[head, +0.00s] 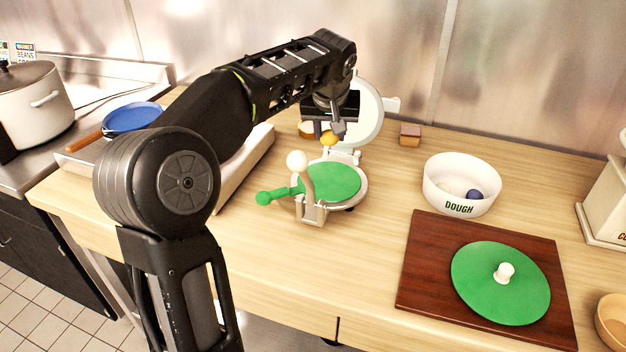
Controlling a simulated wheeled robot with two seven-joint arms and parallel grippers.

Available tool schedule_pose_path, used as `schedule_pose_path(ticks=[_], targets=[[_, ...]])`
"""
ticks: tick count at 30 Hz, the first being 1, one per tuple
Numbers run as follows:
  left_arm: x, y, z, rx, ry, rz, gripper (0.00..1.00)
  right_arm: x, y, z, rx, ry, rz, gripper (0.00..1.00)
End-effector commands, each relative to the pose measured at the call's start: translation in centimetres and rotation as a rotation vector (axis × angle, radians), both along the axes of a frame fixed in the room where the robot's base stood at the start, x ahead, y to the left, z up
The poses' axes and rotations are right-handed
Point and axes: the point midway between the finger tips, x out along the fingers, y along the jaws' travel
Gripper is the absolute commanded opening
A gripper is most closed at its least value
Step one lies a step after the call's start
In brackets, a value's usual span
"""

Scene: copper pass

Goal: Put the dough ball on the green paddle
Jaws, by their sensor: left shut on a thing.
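My left gripper (336,128) is over the back of the open press, pointing down, with its fingers partly hidden by its own body. It is shut on a small yellow-orange rounded thing (328,139), which looks like a dough ball and is held just above the press's hinge side. The green paddle (333,182), a round disc with a knobbed handle to the left, lies on the press's lower plate. The held thing is behind the paddle, apart from it. My right gripper is not in view.
The press's round white upper plate (368,112) stands open behind the gripper. Its lever has a cream knob (297,160) beside the paddle. A white DOUGH bowl (461,203) holds a dark blue ball (474,195). A green disc (480,290) with a white knob lies on a dark board (425,265).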

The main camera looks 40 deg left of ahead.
Motion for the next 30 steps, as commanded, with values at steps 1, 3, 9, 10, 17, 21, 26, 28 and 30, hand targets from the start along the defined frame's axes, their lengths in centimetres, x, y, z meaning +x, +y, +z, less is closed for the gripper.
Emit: schedule_pose_path(ticks=[1,3,9,10,17,21,26,28,30], targets=[[0.0,0.0,0.0,0.000,0.000,0.000,0.00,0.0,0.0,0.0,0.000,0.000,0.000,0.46],[0.0,0.0,0.0,0.000,0.000,0.000,0.00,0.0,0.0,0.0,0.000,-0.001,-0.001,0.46],[0.0,0.0,-1.1,0.001,0.002,0.000,0.00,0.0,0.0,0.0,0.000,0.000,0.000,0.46],[0.0,0.0,-1.6,0.001,0.003,0.000,0.00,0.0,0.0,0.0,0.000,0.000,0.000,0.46],[0.0,0.0,-5.5,0.001,0.002,0.000,0.00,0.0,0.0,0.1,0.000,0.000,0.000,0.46],[0.0,0.0,-6.2,0.001,0.000,0.000,0.00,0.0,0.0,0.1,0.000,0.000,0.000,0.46],[0.0,0.0,-6.2,0.001,0.000,0.000,0.00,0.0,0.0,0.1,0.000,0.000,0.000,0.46],[0.0,0.0,-6.3,0.001,0.000,0.000,0.00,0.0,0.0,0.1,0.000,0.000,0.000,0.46],[0.0,0.0,-6.7,0.000,0.001,0.000,0.00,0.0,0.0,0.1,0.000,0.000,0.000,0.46]])
